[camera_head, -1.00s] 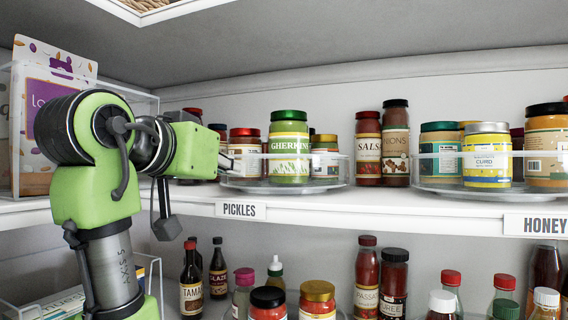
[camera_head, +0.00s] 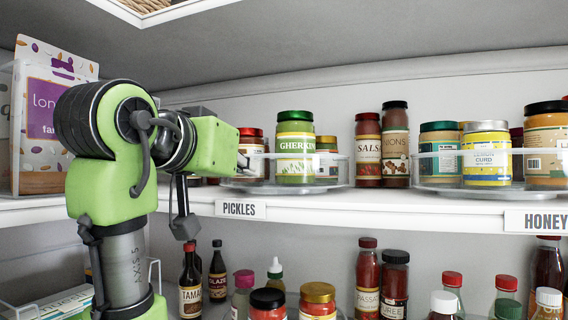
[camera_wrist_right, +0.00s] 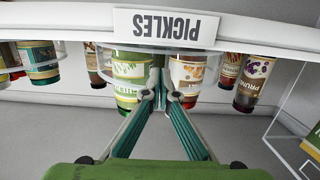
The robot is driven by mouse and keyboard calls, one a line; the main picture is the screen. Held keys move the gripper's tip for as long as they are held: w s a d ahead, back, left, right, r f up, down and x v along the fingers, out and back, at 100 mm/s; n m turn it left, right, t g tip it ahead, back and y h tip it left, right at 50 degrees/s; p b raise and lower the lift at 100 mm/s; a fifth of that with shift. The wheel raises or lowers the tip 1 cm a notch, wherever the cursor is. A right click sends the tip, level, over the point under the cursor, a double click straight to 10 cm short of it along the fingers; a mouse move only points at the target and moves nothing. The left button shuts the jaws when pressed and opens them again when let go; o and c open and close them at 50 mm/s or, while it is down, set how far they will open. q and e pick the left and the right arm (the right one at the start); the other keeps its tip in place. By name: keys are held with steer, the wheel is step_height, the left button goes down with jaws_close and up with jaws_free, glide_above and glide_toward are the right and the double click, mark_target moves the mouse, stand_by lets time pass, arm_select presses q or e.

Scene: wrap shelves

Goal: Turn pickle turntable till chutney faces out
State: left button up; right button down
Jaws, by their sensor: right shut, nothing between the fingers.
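The pickle turntable (camera_head: 305,188) is a round tray with a clear rim, above the PICKLES label (camera_head: 241,209). A green-lidded gherkin jar (camera_head: 295,140) stands at its front, its label turned slightly right. A red-lidded jar (camera_head: 250,140) is at its left and another jar (camera_head: 326,143) is behind. I cannot read chutney on any jar. My right gripper (camera_head: 243,162) is shut and empty at the turntable's left rim. In the right wrist view, which is upside down, its fingertips (camera_wrist_right: 161,93) meet between the gherkin jar (camera_wrist_right: 130,88) and an orange-patterned jar (camera_wrist_right: 187,76). My left gripper is not in view.
Salsa (camera_head: 367,150) and onion (camera_head: 395,145) jars stand right of the turntable. A second turntable (camera_head: 450,192) with jars is farther right. A clear bin with a carton (camera_head: 50,110) is at the left. Bottles and jars fill the lower shelf.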

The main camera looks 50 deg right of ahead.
mark_target(284, 159)
steer(key=shift+s+d+r+b, duration=0.1)
steer(key=shift+s+d+b, duration=0.25)
steer(key=shift+s, duration=0.25)
steer(key=shift+s+d+b, duration=0.2)
steer(key=shift+s+d, duration=0.15)
steer(key=shift+s, duration=0.2)
